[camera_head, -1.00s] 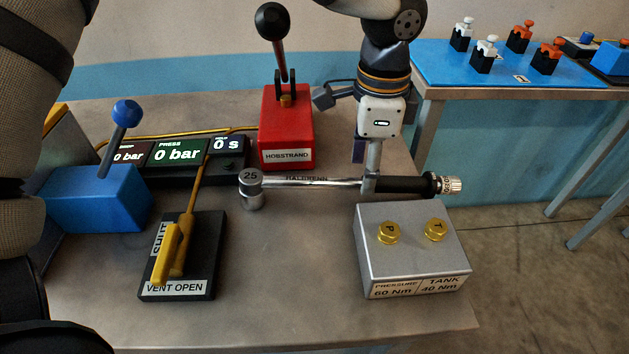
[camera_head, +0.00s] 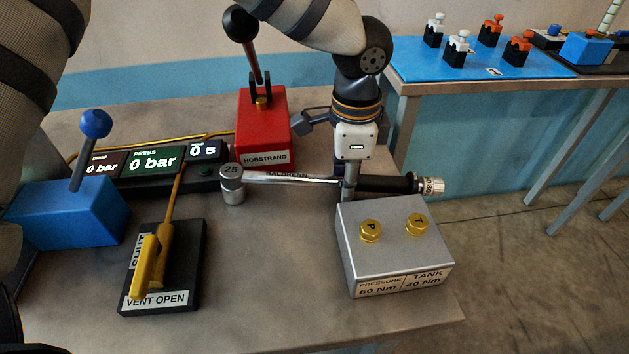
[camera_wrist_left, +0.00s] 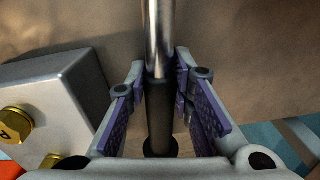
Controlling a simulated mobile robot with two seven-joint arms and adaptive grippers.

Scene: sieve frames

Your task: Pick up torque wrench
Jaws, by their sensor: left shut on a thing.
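The torque wrench has a steel shaft (camera_head: 290,177), a round head marked 25 (camera_head: 231,182) at the left and a black grip (camera_head: 385,184) with a knurled end at the right. It lies level behind the silver block. My left gripper (camera_head: 349,185) comes down from above and is shut on the wrench near where the shaft meets the grip. In the left wrist view the shaft (camera_wrist_left: 158,40) and dark grip (camera_wrist_left: 160,115) run between the purple finger pads. Whether the wrench touches the table is hard to tell. My right gripper is not in view.
The silver block (camera_head: 396,266) with brass plugs stands just in front of the wrench. The red lever box (camera_head: 263,130) is behind it. The display (camera_head: 152,160), vent valve (camera_head: 165,265) and blue lever box (camera_head: 70,213) are at left. Bare table (camera_head: 270,270) lies in the front middle.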

